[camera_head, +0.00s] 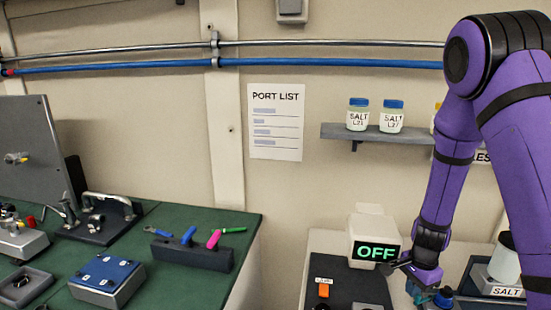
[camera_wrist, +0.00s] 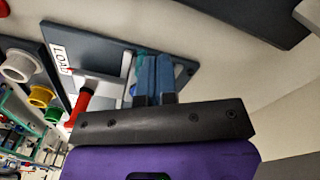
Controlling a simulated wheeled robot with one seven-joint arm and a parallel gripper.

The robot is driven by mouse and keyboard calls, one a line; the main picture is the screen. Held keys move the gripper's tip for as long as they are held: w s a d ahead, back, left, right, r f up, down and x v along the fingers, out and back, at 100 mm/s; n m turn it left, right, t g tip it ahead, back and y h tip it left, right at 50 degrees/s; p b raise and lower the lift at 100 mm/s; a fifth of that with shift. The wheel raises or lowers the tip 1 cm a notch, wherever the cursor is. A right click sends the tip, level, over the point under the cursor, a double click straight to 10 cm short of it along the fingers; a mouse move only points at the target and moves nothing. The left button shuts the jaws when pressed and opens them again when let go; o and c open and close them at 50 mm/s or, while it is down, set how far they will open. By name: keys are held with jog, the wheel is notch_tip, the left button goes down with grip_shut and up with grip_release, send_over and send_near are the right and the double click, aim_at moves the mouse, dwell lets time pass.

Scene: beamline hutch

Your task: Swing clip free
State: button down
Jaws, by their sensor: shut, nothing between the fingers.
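My gripper shows in the wrist view (camera_wrist: 153,78) with its two blue fingers side by side, shut and empty. The fingertips lie over a dark grey plate (camera_wrist: 56,38) with a LOAD label (camera_wrist: 61,58). A pale grey bar (camera_wrist: 127,70) runs just left of the fingers; it may be the clip, but I cannot tell. A red cylinder (camera_wrist: 83,101) sits left of it. I cannot tell whether the fingers touch the bar. In the head view my gripper (camera_head: 424,286) is low at the right, beside the OFF display (camera_head: 376,253), with its fingertips mostly hidden.
A white jar over a SALT label (camera_head: 505,262) stands right of my gripper. A black panel with an orange switch (camera_head: 324,290) lies to the left. A shelf (camera_head: 340,131) holds salt jars above. The green bench (camera_head: 245,222) holds several fixtures. White (camera_wrist: 20,66) and yellow (camera_wrist: 41,96) rings show in the wrist view.

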jog(key=shift+f, duration=0.3)
jog(key=shift+s, duration=0.2)
dwell(0.4)
